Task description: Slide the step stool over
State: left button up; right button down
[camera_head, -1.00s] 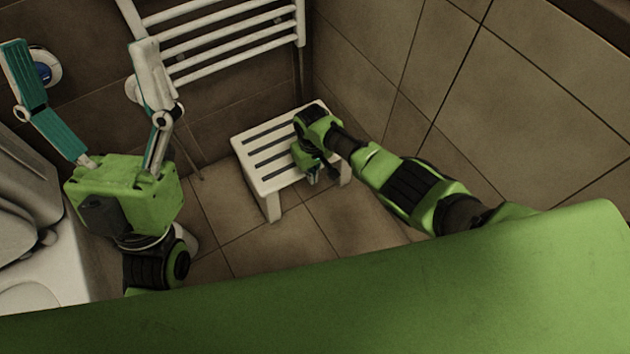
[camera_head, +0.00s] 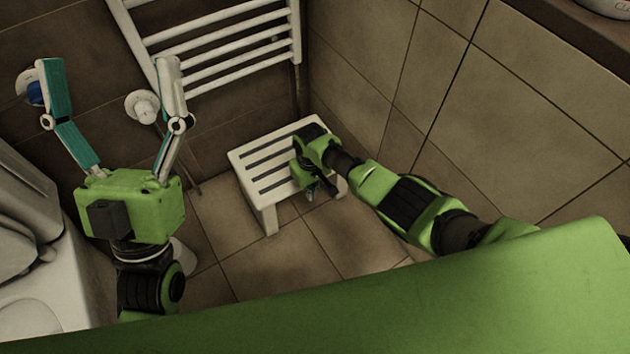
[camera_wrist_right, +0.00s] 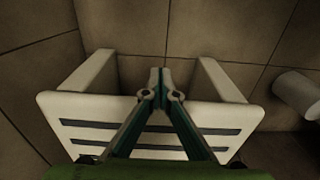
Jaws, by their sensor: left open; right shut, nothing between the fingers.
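The white step stool (camera_head: 262,190) stands on the tiled floor below the towel radiator in the head view. It has a slatted top and stands upright. It also shows in the right wrist view (camera_wrist_right: 75,107), with its slatted top and two legs. My right gripper (camera_head: 314,192) is at the stool's near right side, its fingers pointing down. In the right wrist view the fingertips (camera_wrist_right: 158,75) are shut together with nothing between them, over the stool's edge between the legs. Whether they touch the stool I cannot tell. My left gripper (camera_head: 110,72) is raised, open and empty, at the left.
A white radiator (camera_head: 220,48) hangs on the wall behind the stool. A white toilet (camera_head: 50,285) stands at the left. Tiled wall (camera_head: 510,110) closes off the right. Floor (camera_head: 275,262) in front of the stool is clear. A white cylinder (camera_wrist_right: 300,95) shows in the right wrist view.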

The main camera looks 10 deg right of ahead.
pick_arm(q)
jog(key=w+f+g+y+p, duration=0.2)
jog(key=w+f+g, duration=0.25)
jog(key=f, duration=0.45)
jog(key=w+f+g+y+p, duration=0.25)
jog(key=f+g, duration=0.35)
jog(key=f, duration=0.3)
jog(key=s+a+f+g+y+p, duration=0.1)
jog(key=s+a+f+g, duration=0.1)
jog(key=s+f+g, duration=0.3)
jog(key=s+a+f+g+y+p, duration=0.1)
jog(key=s+f+g, duration=0.4)
jog(key=f, duration=0.6)
jog(key=shift+s+a+f+n+g+y+p, duration=0.15)
jog(key=shift+s+a+n+g+y+p, duration=0.4)
jog(key=shift+s+a, duration=0.65)
pick_arm(e)
notch_tip(320, 180, up, 10)
jog(key=s, duration=0.2)
jog(key=shift+s+d, duration=0.2)
jog(key=shift+d, duration=0.25)
pick_arm(q)
jog(key=shift+w+a, duration=0.15)
jog(key=shift+w, duration=0.05)
